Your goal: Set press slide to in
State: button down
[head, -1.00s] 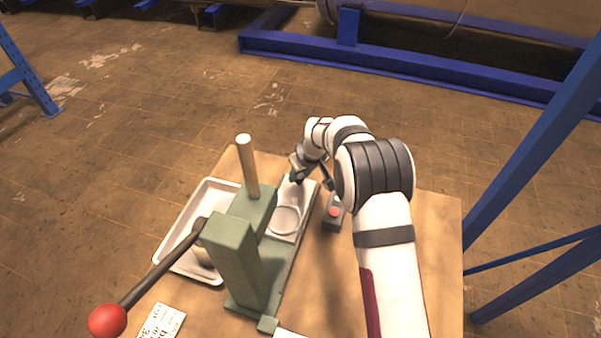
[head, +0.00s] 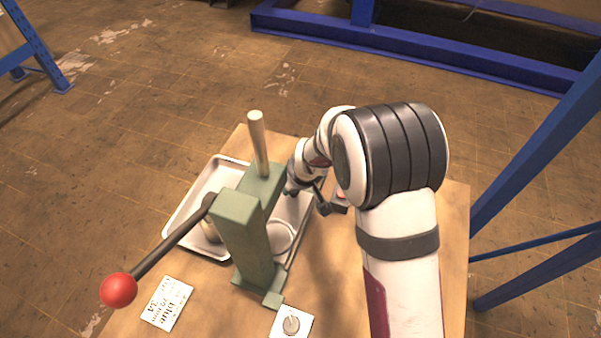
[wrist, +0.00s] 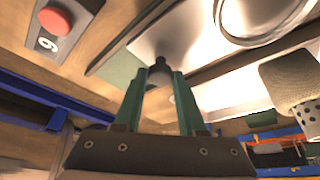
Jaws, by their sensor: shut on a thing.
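The green press (head: 245,235) stands on the wooden table, with a pale post on top and a lever ending in a red ball (head: 118,290). Its slide is a pale metal plate with a round ring (head: 281,237), partly hidden behind the press body. The slide plate (wrist: 185,40) and ring also show in the wrist view. My gripper (head: 291,188) is at the slide's far end; in the wrist view, its green fingers (wrist: 160,88) are shut on a small dark knob (wrist: 160,70) at the plate's edge.
A red button box (wrist: 55,22) sits beside the slide, close to my arm. A white tray (head: 182,222) lies left of the press. A printed card (head: 166,303) and a small plate with a round knob (head: 291,323) lie near the front. A pale cylinder (wrist: 290,80) shows at right in the wrist view.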

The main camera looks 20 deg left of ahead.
jog(key=shift+s, duration=0.25)
jog(key=c, duration=0.5)
grip_release()
jog(key=v, duration=1.5)
jog(key=shift+w+r, duration=0.1)
jog(key=shift+r, duration=0.25)
jog(key=shift+d, duration=0.15)
